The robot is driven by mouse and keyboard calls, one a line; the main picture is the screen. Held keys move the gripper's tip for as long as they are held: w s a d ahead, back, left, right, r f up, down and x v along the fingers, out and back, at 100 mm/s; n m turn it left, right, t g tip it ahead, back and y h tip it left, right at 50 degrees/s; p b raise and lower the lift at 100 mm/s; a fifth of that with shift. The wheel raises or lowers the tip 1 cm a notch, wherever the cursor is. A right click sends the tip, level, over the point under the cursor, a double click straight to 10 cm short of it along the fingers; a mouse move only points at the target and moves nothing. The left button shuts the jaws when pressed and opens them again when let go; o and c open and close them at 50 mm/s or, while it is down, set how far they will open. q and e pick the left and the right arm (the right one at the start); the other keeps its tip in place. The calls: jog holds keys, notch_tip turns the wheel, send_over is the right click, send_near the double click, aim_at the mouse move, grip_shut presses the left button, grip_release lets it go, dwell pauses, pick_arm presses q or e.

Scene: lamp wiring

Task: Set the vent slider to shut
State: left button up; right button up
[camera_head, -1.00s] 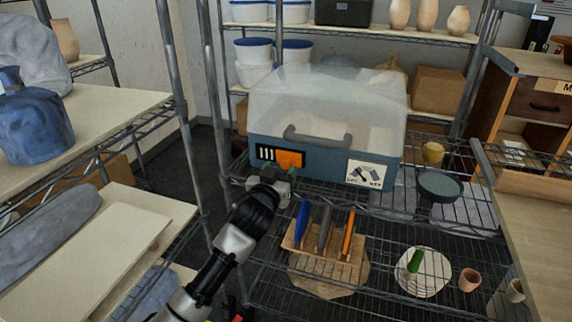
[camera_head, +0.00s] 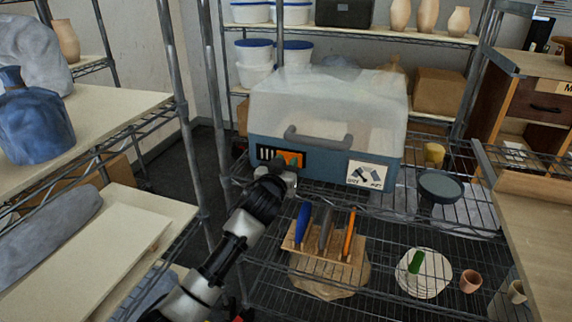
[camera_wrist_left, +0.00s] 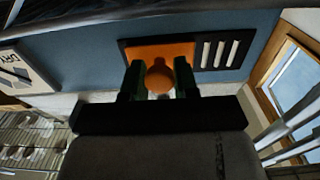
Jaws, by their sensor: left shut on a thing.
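The vent slider (camera_head: 293,155) is an orange plate in a black frame on the front of a blue box with a pale, cloudy lid. In the head view, open vent slots (camera_head: 266,153) show to its left. In the left wrist view, the orange slider (camera_wrist_left: 176,50) has a round knob (camera_wrist_left: 159,77), and the bare slots (camera_wrist_left: 218,50) are to its right. My left gripper (camera_wrist_left: 158,78) has its two dark fingers on either side of the knob, shut on it. In the head view the gripper (camera_head: 284,164) partly covers the slider. My right gripper is not in view.
The box has a grey handle (camera_head: 318,138) above the vent and a picture label (camera_head: 367,175) at right. Below, a wooden rack (camera_head: 325,246) holds upright tools. A shelf post (camera_head: 186,130) stands close left of my arm. A grey round dish (camera_head: 440,186) lies to the right.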

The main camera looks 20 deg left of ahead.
aim_at(268, 153)
pick_arm(q)
grip_shut()
jog(key=shift+a, duration=0.35)
jog(key=a+p, duration=0.2)
jog(key=a, duration=0.3)
jog(key=shift+w+a+p, duration=0.1)
jog(key=shift+a+p, duration=0.2)
jog(key=shift+p, duration=0.1)
jog(key=shift+d, duration=0.1)
jog(key=o, duration=0.5)
grip_release()
jog(key=o, duration=0.4)
jog(key=shift+a, duration=0.2)
jog(key=shift+d, duration=0.1)
